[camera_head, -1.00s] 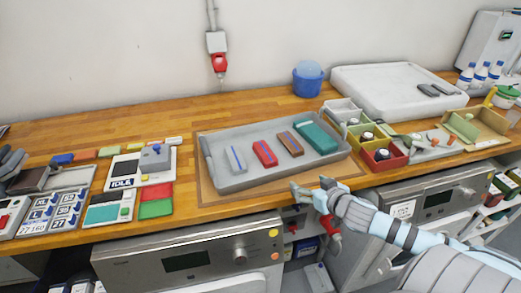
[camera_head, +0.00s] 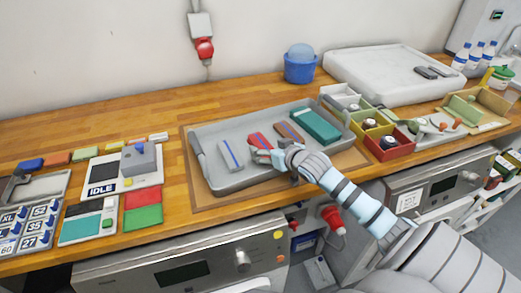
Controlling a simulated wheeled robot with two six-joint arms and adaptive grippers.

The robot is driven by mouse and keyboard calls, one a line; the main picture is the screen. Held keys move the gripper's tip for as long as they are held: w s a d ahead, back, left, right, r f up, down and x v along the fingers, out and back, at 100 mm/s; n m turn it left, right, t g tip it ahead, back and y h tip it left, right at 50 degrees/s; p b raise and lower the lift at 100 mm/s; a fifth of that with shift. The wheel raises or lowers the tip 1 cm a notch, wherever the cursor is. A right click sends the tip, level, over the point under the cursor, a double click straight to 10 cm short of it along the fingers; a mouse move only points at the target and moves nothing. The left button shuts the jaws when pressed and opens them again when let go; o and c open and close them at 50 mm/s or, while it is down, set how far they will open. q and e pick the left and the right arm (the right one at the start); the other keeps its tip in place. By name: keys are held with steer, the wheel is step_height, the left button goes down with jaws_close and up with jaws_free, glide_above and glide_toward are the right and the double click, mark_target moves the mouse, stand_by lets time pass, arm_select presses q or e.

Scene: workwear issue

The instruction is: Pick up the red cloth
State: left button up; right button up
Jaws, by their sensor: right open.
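The red cloth (camera_head: 258,140) is a small folded bundle with a blue stripe, lying in the grey tray (camera_head: 220,187) on the wooden counter. My right gripper (camera_head: 262,155) is open and over the near part of the red cloth, hiding much of it. I cannot tell whether the fingers touch the cloth. My left gripper is not in view.
In the tray, a grey cloth (camera_head: 231,155) lies left of the red one, with a brown cloth (camera_head: 289,132) and a teal one (camera_head: 316,125) to its right. Coloured bins (camera_head: 392,153) stand right of the tray. A blue bucket (camera_head: 300,70) stands behind.

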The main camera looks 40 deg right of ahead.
mark_target(262, 146)
steer(key=b+x, duration=0.1)
steer(key=x, duration=0.3)
steer(key=shift+s+a+r, duration=0.1)
steer(key=c, duration=1.3)
steer(key=shift+r, duration=0.1)
